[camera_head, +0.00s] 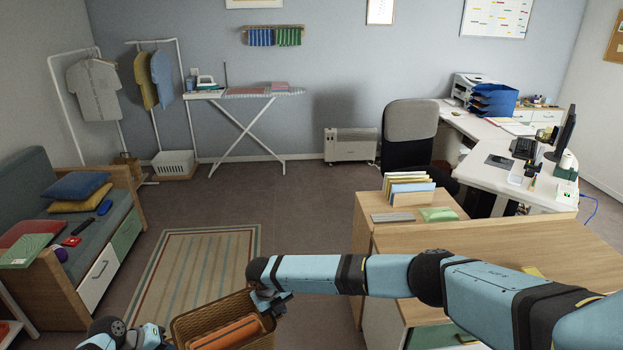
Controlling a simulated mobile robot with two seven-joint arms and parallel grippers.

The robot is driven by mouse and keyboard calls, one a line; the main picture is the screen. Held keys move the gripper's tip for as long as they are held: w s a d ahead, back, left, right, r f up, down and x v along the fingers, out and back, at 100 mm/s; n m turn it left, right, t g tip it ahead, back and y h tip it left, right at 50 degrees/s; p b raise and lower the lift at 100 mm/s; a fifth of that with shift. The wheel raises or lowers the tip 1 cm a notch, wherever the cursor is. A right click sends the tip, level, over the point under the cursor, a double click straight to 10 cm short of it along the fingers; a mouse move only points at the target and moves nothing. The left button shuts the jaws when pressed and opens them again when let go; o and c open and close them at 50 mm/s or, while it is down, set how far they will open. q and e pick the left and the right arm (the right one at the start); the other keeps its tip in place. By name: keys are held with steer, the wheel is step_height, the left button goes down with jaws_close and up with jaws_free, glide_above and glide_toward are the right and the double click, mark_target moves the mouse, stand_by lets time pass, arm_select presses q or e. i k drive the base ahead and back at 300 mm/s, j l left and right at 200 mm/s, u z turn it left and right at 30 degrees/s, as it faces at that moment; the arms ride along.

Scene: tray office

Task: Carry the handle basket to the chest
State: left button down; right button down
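The handle basket (185,329) is a brown woven basket at the bottom of the head view, with an orange thing (228,333) lying in it. Its lower part is cut off by the picture edge. My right gripper (268,301) is at the basket's right end and appears shut on it; its fingertips are partly hidden. My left gripper (158,337) is at the basket's left end, low in the picture, and appears shut on it too. A wooden chest (500,250) with a pale top stands at the right, partly behind my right arm.
A striped rug (195,262) lies on the floor beyond the basket. A bench with drawers and cushions (75,187) stands at the left. The middle floor is clear.

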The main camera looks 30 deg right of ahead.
mark_target(570, 263)
steer(key=l+z, duration=0.15)
steer(key=z, duration=0.7)
steer(key=i+l, duration=0.1)
steer(key=l, duration=0.95)
steer(key=i+l, duration=0.15)
steer(key=l, duration=0.4)
steer(key=i+l, duration=0.1)
steer(key=l, duration=0.45)
steer(key=i+l, duration=0.1)
steer(key=l, duration=0.95)
steer(key=i+l, duration=0.15)
steer(key=l, duration=0.35)
steer(key=i+l, duration=0.1)
steer(key=l, duration=0.45)
